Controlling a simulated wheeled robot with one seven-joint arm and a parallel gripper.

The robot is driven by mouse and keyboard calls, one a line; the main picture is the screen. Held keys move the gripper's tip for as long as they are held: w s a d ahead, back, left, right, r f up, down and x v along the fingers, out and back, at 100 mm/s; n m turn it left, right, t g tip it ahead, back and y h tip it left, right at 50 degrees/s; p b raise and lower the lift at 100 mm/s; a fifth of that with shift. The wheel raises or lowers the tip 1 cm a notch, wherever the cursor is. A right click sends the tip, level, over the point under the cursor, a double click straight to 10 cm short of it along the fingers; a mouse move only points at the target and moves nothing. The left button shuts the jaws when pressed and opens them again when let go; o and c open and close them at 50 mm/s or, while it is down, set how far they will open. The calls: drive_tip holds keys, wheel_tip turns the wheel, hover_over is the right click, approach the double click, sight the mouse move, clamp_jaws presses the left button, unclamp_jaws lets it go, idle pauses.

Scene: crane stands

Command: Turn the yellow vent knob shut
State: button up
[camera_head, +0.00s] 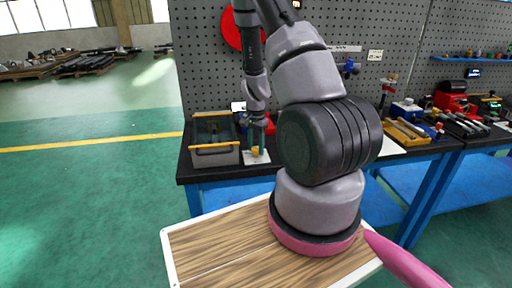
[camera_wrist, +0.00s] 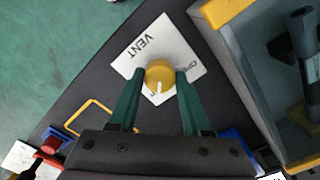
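The yellow vent knob (camera_wrist: 159,74) sits on a white plate (camera_wrist: 150,42) marked VENT, which appears upside down in the wrist view. The knob's white pointer line points toward the bottom of that view, at the side near my palm. My gripper (camera_wrist: 160,73) has its two green fingers on either side of the knob, their inner edges meeting its sides with no clear gap. In the head view the knob (camera_head: 256,151) shows low between the fingers of my gripper (camera_head: 257,148), on the bench's front left. Small marks on the plate are partly hidden.
A grey case with yellow edging (camera_head: 214,155) stands close left of the knob; its yellow corner (camera_wrist: 223,11) shows at right in the wrist view. Several tools and boxes (camera_head: 408,132) lie farther right on the dark bench. A pegboard (camera_head: 205,60) rises behind.

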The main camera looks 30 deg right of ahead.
drive_tip(key=o, duration=0.3)
drive_tip(key=shift+r, duration=0.15)
wheel_tip(320, 180, up, 11)
drive_tip(key=shift+f, duration=0.2)
idle(0.5)
wheel_tip(320, 180, up, 10)
drive_tip(key=n+t+y, duration=0.1)
drive_tip(key=n+t, duration=0.1)
hover_over(256, 148)
drive_tip(key=a, duration=0.4)
drive_tip(key=s+a+r+n+t+y, duration=0.15)
drive_tip(key=s+a+r, duration=0.3)
drive_tip(key=r, duration=0.55)
drive_tip(key=s+a+r+n+t, duration=0.1)
drive_tip(key=s+r, duration=0.3)
drive_tip(key=s, duration=0.1)
drive_tip(key=s+a+r+n+t, duration=0.1)
drive_tip(key=s+a+r+n, duration=0.1)
drive_tip(key=s, duration=0.3)
drive_tip(key=s+a+r+n+t, duration=0.1)
drive_tip(key=s+r, duration=0.4)
drive_tip(key=shift+s+a+r+n+t+h, duration=0.15)
drive_tip(key=shift+a+r+n+t+h, duration=0.1)
drive_tip(key=shift+a+r+n+t, duration=0.1)
